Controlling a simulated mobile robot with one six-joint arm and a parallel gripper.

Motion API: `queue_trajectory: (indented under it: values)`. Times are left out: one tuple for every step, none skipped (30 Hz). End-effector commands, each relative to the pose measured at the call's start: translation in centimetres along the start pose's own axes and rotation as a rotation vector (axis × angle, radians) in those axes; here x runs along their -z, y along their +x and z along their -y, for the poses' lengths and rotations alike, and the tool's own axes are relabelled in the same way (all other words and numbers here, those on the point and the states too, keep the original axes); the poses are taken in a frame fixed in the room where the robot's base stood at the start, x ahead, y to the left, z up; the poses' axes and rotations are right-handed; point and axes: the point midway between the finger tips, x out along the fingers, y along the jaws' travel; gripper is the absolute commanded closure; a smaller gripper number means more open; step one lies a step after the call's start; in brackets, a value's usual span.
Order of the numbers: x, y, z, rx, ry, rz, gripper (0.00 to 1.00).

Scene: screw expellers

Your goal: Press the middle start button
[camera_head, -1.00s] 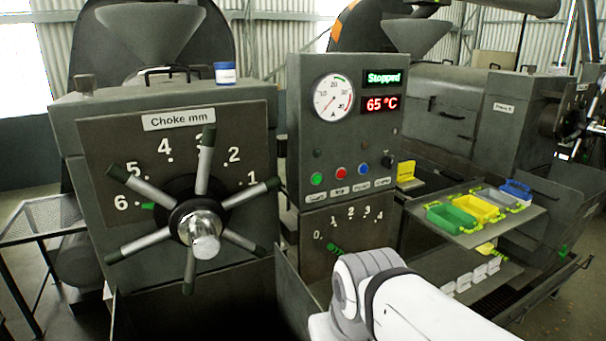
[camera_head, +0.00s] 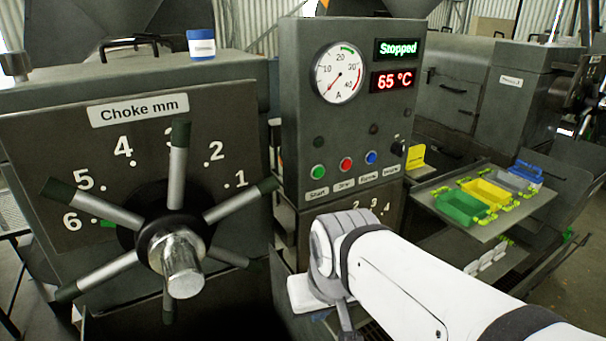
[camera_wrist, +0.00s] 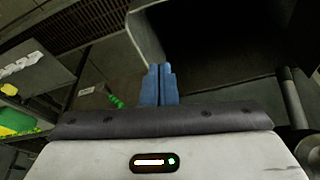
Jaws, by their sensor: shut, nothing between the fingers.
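The green start button (camera_head: 318,172) is at the left of a row on the upright grey control panel (camera_head: 300,110), with a label under it. A red button (camera_head: 346,164) and a blue button (camera_head: 371,158) sit to its right. The panel's display (camera_head: 397,48) reads "Stopped", with 65 °C below. My gripper (camera_wrist: 160,85) shows in the wrist view with its two blue fingers together and empty. No button shows in that view. In the head view my white arm is below the panel, apart from the buttons, and my fingertips cannot be made out.
A large choke handwheel (camera_head: 175,255) with protruding spokes stands left of the panel. A tray (camera_head: 495,232) with green, yellow, grey and blue bins lies to the right. A black knob (camera_head: 397,147) is at the row's right end. The space before the buttons is clear.

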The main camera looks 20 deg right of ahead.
Motion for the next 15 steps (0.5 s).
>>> queue_trajectory:
  values:
    - [-0.1, 0.5, 0.0, 0.024, 0.052, 0.008, 1.0]
    - [-0.1, 0.8, 0.1, 0.047, 0.097, 0.014, 1.0]
    - [-0.1, 1.2, 0.2, 0.083, 0.181, 0.024, 1.0]
    - [0.0, 1.6, 0.5, 0.115, 0.258, 0.033, 1.0]
    - [0.1, 1.9, 0.7, 0.153, 0.346, 0.042, 1.0]
    - [0.4, 2.4, 1.1, 0.207, 0.474, 0.055, 1.0]
    - [0.8, 2.7, 1.3, 0.253, 0.577, 0.066, 1.0]
    - [1.2, 2.9, 1.6, 0.301, 0.685, 0.078, 1.0]
    - [2.0, 3.2, 1.8, 0.37, 0.831, 0.092, 1.0]
    - [2.7, 3.3, 1.9, 0.423, 0.938, 0.103, 1.0]
    - [3.5, 3.3, 1.9, 0.477, 1.044, 0.113, 1.0]
    - [4.6, 3.3, 1.8, 0.552, 1.184, 0.125, 1.0]
    - [5.5, 3.2, 1.5, 0.61, 1.285, 0.134, 1.0]
    - [6.4, 3.1, 1.2, 0.67, 1.386, 0.144, 1.0]
    - [7.7, 2.9, 0.6, 0.754, 1.516, 0.156, 1.0]
